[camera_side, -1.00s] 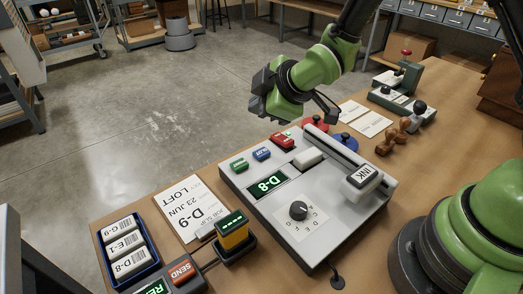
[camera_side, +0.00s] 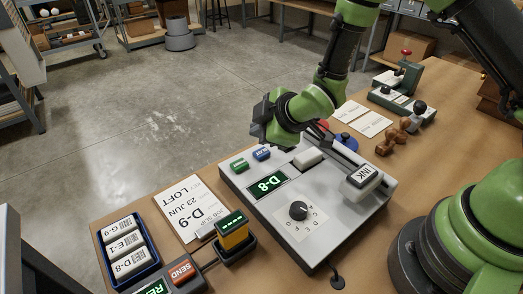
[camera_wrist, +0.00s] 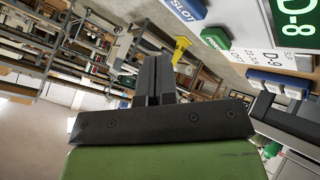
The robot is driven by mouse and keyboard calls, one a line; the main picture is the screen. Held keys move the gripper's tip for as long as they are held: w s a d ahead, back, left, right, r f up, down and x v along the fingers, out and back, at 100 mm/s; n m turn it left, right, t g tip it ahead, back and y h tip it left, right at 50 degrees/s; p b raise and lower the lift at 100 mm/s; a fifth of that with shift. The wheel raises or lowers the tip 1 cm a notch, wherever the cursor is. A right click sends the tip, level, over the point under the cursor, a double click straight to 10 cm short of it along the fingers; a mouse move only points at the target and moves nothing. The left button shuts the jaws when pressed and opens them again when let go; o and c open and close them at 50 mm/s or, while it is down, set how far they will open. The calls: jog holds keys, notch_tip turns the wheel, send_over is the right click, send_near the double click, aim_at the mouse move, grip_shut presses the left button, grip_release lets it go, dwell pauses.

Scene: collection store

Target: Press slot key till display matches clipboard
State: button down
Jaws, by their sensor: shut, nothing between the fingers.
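The grey console (camera_side: 345,205) has a lit green display (camera_side: 268,185) reading D-8, which also shows at the upper right of the wrist view (camera_wrist: 291,18). The blue slot key (camera_side: 261,154) is at the console's far edge, beside a green key (camera_side: 239,164). In the wrist view the slot key (camera_wrist: 185,9) is at the top edge, its SLOT label partly cut off. The clipboard sheet (camera_side: 190,199) reads D-9, 23 JUN, LOFT.
A dial (camera_side: 298,210) and an INK block (camera_side: 361,177) are on the console. A blue tray (camera_side: 156,262) of labelled blocks and a SEND key (camera_side: 181,271) lie at the front left. Stamps (camera_side: 392,137) and cards stand to the right.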

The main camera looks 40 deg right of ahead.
aim_at(261, 153)
jog(key=shift+f, duration=1.15)
jog(key=shift+f, duration=0.15)
dwell(1.1)
jog(key=shift+f, duration=0.25)
jog(key=shift+f, duration=0.45)
dwell(0.6)
jog(key=shift+r, duration=0.9)
jog(key=shift+r, duration=2.5)
